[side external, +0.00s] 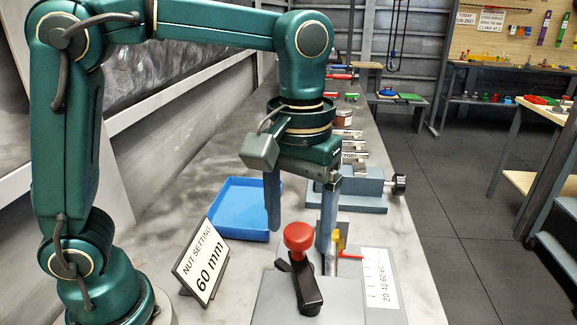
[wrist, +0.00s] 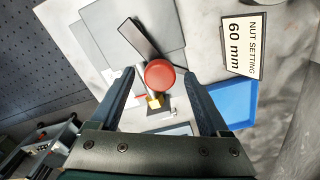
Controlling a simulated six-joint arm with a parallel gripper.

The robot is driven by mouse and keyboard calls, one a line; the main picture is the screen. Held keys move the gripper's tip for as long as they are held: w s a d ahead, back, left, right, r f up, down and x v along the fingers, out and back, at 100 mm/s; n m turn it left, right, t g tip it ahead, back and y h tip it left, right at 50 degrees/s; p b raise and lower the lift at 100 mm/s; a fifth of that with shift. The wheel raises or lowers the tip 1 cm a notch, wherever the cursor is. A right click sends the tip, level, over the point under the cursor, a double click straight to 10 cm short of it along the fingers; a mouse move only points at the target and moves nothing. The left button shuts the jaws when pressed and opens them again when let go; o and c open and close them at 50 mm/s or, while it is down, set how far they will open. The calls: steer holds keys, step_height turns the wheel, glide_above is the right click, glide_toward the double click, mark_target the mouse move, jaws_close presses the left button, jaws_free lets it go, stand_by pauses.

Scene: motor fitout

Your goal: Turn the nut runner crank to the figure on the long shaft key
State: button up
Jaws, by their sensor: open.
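The crank is a black arm (side external: 306,285) with a red round knob (side external: 298,236) on top, mounted on a grey plate. In the wrist view the red knob (wrist: 160,75) lies between my fingertips and the black arm (wrist: 139,40) runs up and left from it. My gripper (side external: 299,242) is open, pointing down, one finger on either side of the knob; I cannot tell whether either finger touches it. A white scale strip (side external: 379,278) with figures lies right of the crank; its reading is too small to tell. A card (side external: 205,263) reads "NUT SETTING 60 mm".
A blue tray (side external: 235,209) lies behind the card. A grey block with a black knob (side external: 398,184) stands behind the crank on the right. A yellow part (side external: 340,240) sits close to the right finger. Several small items line the bench further back.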

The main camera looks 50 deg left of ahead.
jaws_close()
stand_by(1.5)
